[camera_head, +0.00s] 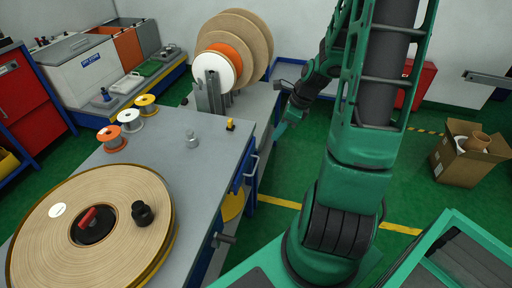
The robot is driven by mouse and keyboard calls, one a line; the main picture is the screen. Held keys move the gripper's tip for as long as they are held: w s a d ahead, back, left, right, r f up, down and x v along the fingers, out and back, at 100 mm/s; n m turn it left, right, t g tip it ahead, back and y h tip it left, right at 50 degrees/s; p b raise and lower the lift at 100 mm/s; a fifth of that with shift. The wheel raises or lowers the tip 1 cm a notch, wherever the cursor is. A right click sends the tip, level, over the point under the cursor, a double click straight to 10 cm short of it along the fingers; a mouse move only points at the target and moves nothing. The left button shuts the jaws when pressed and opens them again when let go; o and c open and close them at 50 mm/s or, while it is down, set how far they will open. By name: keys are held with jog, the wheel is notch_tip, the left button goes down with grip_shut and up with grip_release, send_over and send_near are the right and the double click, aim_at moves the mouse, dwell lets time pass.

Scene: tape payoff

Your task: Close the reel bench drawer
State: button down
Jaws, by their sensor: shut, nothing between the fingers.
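The reel bench (190,165) has a grey top and a blue frame and fills the left and middle of the view. On its right side, a silver bar handle (252,167) shows below the top edge. I see its side at a steep angle, so I cannot tell how far the drawer stands out. My gripper (279,131) is small in view, at the end of my green and black arm. It is shut and empty, up and right of the handle and apart from it in the picture. My arm hides part of the floor beside the bench.
A large wooden reel (150,190) lies on the bench, with small spools (130,120) behind it. Upright reels (240,45) stand at the back. A cardboard box (455,165) sits on the green floor at right. A red cabinet (25,100) stands at left.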

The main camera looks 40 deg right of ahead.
send_near(251, 156)
notch_tip(251, 156, down, 4)
jog(key=s+d, duration=0.1)
jog(key=s, duration=0.1)
jog(key=shift+w+a, duration=0.3)
jog(key=shift+w, duration=0.2)
jog(key=shift+w+a, duration=0.25)
jog(key=shift+w, duration=0.25)
jog(key=shift+w+a+r, duration=0.1)
jog(key=shift+w+a, duration=0.3)
jog(key=shift+w, duration=0.2)
